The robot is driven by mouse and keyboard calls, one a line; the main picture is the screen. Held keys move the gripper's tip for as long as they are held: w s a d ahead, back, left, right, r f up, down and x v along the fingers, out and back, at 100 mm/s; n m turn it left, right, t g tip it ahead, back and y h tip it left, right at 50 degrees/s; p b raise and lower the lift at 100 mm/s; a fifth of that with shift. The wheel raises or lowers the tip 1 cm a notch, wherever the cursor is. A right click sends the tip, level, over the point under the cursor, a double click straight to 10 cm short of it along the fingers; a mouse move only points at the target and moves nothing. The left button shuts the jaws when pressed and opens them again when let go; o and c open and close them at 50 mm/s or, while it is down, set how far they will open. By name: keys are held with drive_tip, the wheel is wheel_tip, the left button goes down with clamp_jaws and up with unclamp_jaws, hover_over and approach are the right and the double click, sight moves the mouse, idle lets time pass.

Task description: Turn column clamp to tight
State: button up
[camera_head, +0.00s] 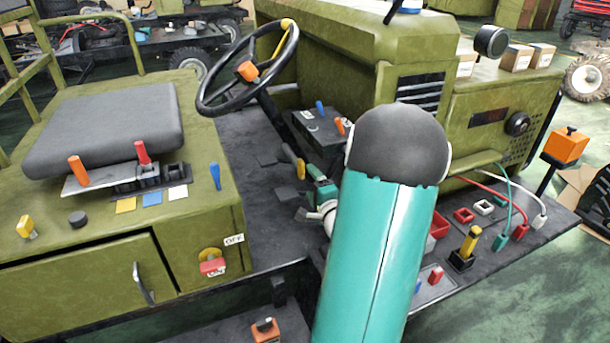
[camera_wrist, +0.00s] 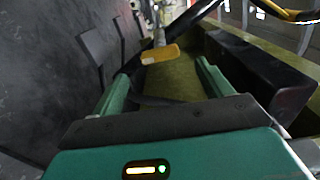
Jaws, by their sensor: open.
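A yellow lever handle (camera_head: 300,168), which looks like the column clamp, shows low beside the steering column in the head view. It also shows in the wrist view (camera_wrist: 160,54), just beyond and between the fingertips. I cannot read a tight mark or tell its setting. My gripper (camera_wrist: 162,71) is open, with one green finger at each side and nothing held between them. In the head view my gripper (camera_head: 315,178) is close to the yellow handle, partly hidden by my arm. I cannot tell whether it touches the handle.
The black steering wheel (camera_head: 247,68) and its column rise behind the handle. A black box (camera_head: 318,128) with blue and orange levers stands to the right. Dark pedals (camera_head: 268,160) are to the left. The seat (camera_head: 105,130) and lever console are further left.

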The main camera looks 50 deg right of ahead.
drive_tip(key=v, duration=0.5)
drive_tip(key=shift+s+a, duration=0.2)
drive_tip(key=shift+s, duration=0.15)
drive_tip(key=shift+s, duration=0.1)
